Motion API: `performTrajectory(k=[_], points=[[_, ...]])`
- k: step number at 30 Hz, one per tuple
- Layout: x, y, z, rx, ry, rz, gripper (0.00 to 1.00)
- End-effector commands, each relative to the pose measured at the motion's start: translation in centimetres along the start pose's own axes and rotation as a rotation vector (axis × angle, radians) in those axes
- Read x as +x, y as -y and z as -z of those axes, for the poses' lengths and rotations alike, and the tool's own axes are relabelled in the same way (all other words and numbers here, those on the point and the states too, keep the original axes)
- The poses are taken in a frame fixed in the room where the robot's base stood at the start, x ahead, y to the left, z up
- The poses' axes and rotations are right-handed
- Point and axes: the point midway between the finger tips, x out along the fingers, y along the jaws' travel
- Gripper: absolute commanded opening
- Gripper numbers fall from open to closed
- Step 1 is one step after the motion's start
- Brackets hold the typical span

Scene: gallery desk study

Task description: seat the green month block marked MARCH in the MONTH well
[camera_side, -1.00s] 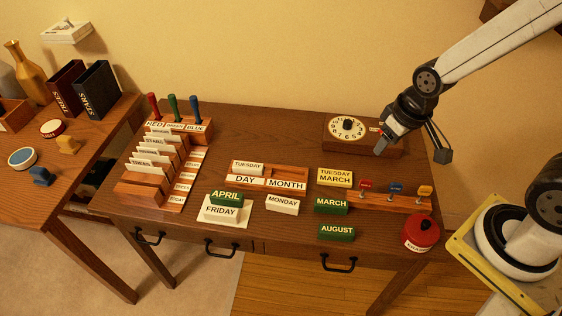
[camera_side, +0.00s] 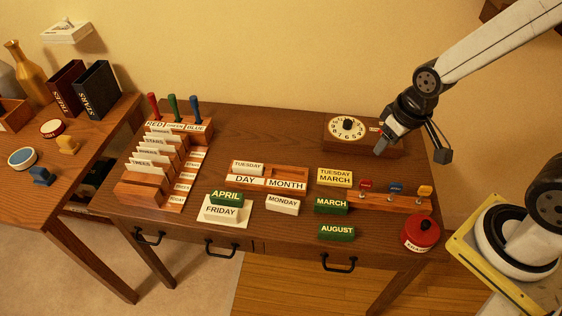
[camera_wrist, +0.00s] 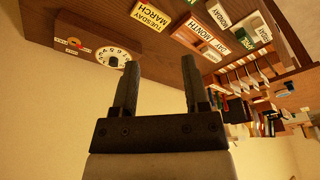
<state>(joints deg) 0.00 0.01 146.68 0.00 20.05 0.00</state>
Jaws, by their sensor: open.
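The green MARCH block (camera_side: 331,206) lies on the desk, in front of the yellow TUESDAY MARCH card (camera_side: 335,177). The wooden day and month holder (camera_side: 267,190) is left of it. A white TUESDAY block (camera_side: 247,167) sits in its DAY side. The MONTH well (camera_side: 289,173) on its right side looks empty. My gripper (camera_side: 411,146) is raised near the dial box at the back right of the desk, away from the blocks. It is open and empty in the wrist view (camera_wrist: 160,85), where the holder (camera_wrist: 202,38) shows upside down and the MARCH block cannot be made out.
A green AUGUST block (camera_side: 336,232), white MONDAY block (camera_side: 282,204), green APRIL block (camera_side: 226,197) and white FRIDAY block (camera_side: 221,213) lie nearby. A peg rail (camera_side: 385,199) and red tin (camera_side: 420,233) stand right. The dial box (camera_side: 362,143) is behind. Bare desk lies between.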

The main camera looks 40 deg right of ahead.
Motion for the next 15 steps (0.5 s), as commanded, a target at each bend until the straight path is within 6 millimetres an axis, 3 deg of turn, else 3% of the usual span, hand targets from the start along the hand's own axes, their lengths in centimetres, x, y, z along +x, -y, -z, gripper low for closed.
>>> performTrajectory(k=[6,9,15], points=[[0.0,0.0,0.0,0.0,0.0,0.0,0.58],[0.0,0.0,0.0,0.0,0.0,0.0,0.85],[0.0,0.0,0.0,0.0,0.0,0.0,0.85]])
